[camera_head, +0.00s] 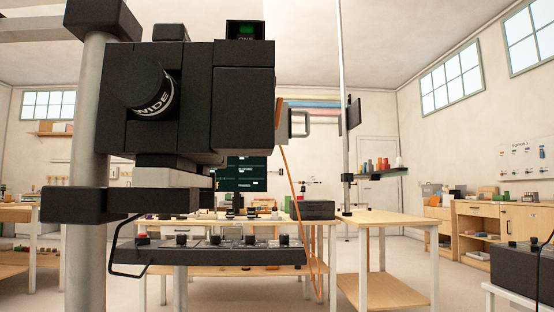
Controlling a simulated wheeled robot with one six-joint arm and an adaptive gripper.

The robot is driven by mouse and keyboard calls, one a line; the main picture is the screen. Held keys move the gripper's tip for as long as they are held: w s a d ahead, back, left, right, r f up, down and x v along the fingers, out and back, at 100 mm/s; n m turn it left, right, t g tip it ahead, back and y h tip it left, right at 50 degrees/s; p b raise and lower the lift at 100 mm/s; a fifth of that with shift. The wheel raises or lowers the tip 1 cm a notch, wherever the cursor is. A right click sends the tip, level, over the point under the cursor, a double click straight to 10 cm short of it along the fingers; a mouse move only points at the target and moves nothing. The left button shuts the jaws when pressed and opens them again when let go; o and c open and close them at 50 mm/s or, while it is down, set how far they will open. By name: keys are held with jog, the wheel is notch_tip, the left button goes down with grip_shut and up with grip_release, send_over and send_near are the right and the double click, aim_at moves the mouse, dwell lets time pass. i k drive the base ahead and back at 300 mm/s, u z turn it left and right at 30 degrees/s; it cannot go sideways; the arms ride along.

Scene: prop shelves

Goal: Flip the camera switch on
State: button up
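A large black studio camera (243,108) fills the left and centre, close to me, on a thick grey pole (86,180). Its lens (150,84), with white lettering, points toward me and left. A small box on top has a dark screen with green on it (245,32). Below the camera hangs a black control panel (210,256) with several knobs or switches (182,240) along its top. I cannot tell which of these is the camera switch, or its position. My gripper is not in view.
A black bracket handle (125,262) juts from the panel's left. An orange cable (290,185) hangs at the camera's right side. Wooden tables (385,222) stand behind, and a black box (522,270) is on a white stand at lower right. Open floor lies at right.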

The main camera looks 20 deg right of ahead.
aim_at(278, 112)
jog(key=u, duration=1.15)
jog(key=k, duration=1.3)
jog(key=z, duration=1.5)
jog(key=i, duration=0.5)
